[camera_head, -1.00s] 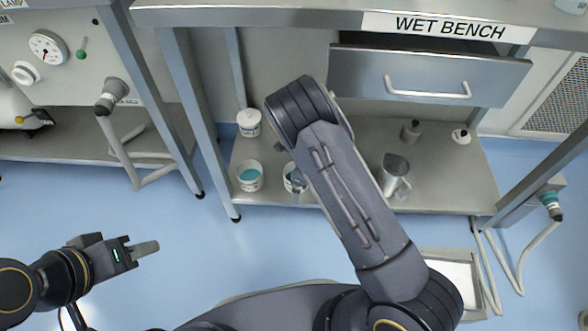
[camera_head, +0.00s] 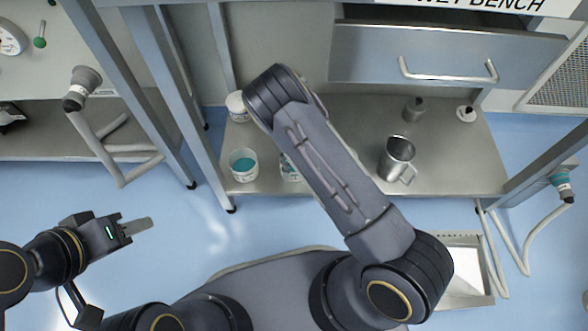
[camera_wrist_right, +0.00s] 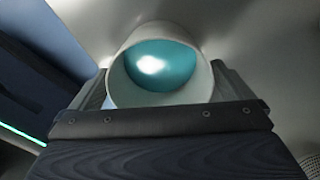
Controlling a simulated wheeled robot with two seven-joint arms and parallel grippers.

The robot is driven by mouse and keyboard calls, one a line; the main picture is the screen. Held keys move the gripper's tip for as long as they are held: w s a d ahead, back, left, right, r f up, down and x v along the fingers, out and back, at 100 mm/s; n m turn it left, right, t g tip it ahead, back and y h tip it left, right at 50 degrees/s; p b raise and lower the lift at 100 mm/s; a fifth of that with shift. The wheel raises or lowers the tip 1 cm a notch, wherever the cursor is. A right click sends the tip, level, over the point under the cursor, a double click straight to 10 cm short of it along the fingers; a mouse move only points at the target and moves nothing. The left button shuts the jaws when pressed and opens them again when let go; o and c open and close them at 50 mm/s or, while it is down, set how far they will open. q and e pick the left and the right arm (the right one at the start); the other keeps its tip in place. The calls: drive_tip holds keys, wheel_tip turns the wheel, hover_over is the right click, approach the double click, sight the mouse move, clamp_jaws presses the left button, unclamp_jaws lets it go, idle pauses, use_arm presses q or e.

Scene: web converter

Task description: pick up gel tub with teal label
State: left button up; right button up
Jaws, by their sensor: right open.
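An open white tub with teal gel (camera_head: 243,164) stands on the bench's lower shelf in the head view. Another white tub (camera_head: 289,172) beside it is mostly hidden behind my right arm. In the right wrist view an open white tub with teal gel (camera_wrist_right: 155,70) sits between the fingers of my right gripper (camera_wrist_right: 163,92), which is open around it. I cannot tell whether the fingers touch it. No label can be made out. In the head view my right gripper is hidden behind its arm. My left gripper (camera_head: 137,227) is over the floor, away from the tubs, its opening unclear.
A white lidded jar (camera_head: 237,106) stands at the shelf's back left. A metal jug (camera_head: 397,158), a grey bottle (camera_head: 414,108) and a small white-based item (camera_head: 466,113) stand to the right. A drawer (camera_head: 415,55) overhangs the shelf (camera_head: 345,122). A bench leg (camera_head: 205,105) rises at left.

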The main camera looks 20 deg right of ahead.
drive_tip(key=shift+f, duration=0.6)
drive_tip(key=shift+c, duration=0.4)
drive_tip(key=shift+r, duration=0.1)
drive_tip(key=c, duration=0.8)
drive_tip(key=shift+c, duration=0.2)
drive_tip(key=shift+r, duration=0.1)
